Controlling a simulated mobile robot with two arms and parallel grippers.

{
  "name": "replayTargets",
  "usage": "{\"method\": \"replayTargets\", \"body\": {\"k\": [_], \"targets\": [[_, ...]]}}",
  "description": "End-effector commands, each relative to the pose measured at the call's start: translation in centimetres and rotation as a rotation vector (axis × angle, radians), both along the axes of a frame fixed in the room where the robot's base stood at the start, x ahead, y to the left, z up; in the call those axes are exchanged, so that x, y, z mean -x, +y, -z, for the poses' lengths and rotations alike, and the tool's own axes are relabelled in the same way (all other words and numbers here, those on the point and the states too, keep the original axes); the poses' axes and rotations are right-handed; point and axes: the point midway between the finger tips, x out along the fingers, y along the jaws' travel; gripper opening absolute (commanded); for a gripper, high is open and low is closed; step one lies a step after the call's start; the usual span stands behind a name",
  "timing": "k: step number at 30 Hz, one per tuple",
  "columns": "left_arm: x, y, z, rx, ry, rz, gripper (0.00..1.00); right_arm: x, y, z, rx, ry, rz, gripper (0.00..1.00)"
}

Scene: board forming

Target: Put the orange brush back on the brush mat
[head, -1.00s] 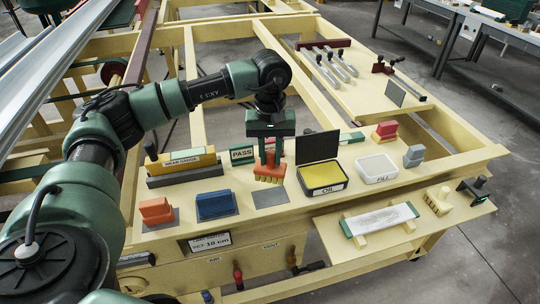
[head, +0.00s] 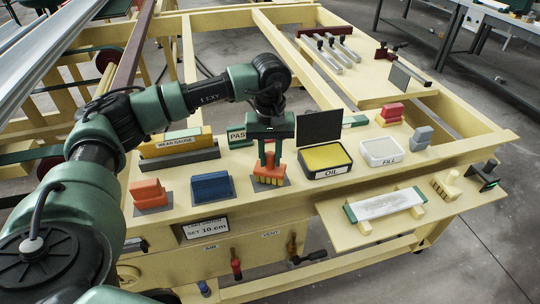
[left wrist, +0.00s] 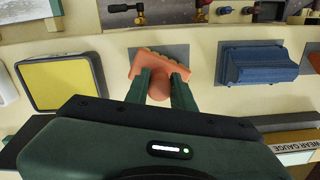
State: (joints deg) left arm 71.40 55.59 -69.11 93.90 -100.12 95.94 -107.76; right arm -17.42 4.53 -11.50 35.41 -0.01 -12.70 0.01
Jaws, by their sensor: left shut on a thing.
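The orange brush (head: 269,171) has pale yellow bristles pointing down. My left gripper (head: 270,158) is shut on its handle from above. In the left wrist view, the brush (left wrist: 172,68) sits between the fingers (left wrist: 160,92), turned at an angle to the grey mat (left wrist: 180,52). In the head view, the bristles are over the grey mat (head: 285,183), touching or very close to it; I cannot tell which. The brush hides most of the mat. My right gripper is not in view.
The open oil box (head: 325,174) with a yellow pad stands just right of the brush. The wear gauge (head: 178,145) and a PASS sign (head: 237,136) are behind.

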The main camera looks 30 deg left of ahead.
Motion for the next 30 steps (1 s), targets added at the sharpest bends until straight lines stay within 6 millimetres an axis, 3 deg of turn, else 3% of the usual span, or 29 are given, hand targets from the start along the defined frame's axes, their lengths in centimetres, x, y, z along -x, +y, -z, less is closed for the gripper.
{"method": "replayTargets", "body": {"k": [21,22,24,30], "targets": [[-0.03,0.00,0.65,0.000,-0.001,0.000,0.00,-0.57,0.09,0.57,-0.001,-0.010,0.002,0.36],[-0.03,-0.01,0.62,0.000,-0.001,0.000,0.27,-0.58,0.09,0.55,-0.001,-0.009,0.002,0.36],[-0.03,-0.01,0.55,0.000,-0.001,0.000,0.46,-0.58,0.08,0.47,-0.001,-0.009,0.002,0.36],[-0.02,-0.01,0.57,0.001,-0.001,0.000,0.49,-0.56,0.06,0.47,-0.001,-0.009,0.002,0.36]]}}
